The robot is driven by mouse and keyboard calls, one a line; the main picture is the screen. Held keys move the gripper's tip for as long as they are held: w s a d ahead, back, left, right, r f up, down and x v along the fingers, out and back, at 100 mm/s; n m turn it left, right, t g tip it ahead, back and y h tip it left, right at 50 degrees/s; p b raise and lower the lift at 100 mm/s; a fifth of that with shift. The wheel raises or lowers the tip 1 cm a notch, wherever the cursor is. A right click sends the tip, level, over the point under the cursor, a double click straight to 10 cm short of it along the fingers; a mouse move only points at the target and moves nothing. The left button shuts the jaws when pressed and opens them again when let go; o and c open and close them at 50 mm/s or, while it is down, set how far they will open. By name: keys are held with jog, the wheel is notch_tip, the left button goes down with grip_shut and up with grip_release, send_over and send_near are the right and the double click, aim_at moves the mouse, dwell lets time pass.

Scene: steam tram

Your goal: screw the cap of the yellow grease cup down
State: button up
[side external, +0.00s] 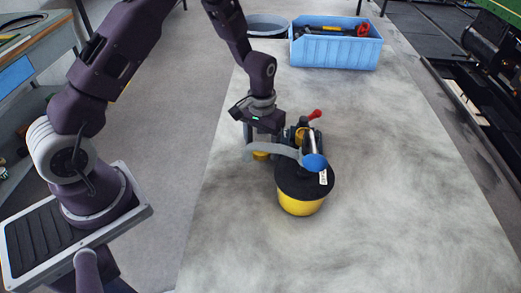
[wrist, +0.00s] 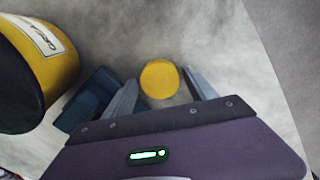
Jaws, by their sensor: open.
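A round yellow cap (wrist: 160,79) shows from above in the wrist view, between the two fingertips of my gripper (wrist: 159,82). The fingers are open, with a gap on each side of the cap. In the side external view a small yellow part (side external: 261,155) shows just below my gripper (side external: 262,148), partly hidden by the gripper and a grey curved piece (side external: 277,150). The body under the cap is hidden, so I cannot tell how far down the cap sits.
A yellow tub with a black lid (side external: 299,182) stands close beside my gripper; its labelled side (wrist: 45,45) fills the wrist view's left. A blue knob (side external: 315,162) and a red-tipped lever (side external: 315,115) are near. A blue crate (side external: 336,54) stands behind. The table's front is clear.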

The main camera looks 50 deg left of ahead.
jog(key=shift+c, duration=0.3)
jog(key=c, duration=1.2)
jog(key=shift+r, duration=3.55)
jog(key=shift+c, duration=0.2)
notch_tip(320, 180, up, 13)
jog(key=w+d, duration=0.7)
jog(key=d, duration=0.2)
jog(key=shift+s+f, duration=0.15)
jog(key=shift+f, duration=2.05)
jog(key=shift+s+f, duration=0.1)
jog(key=shift+f, duration=2.05)
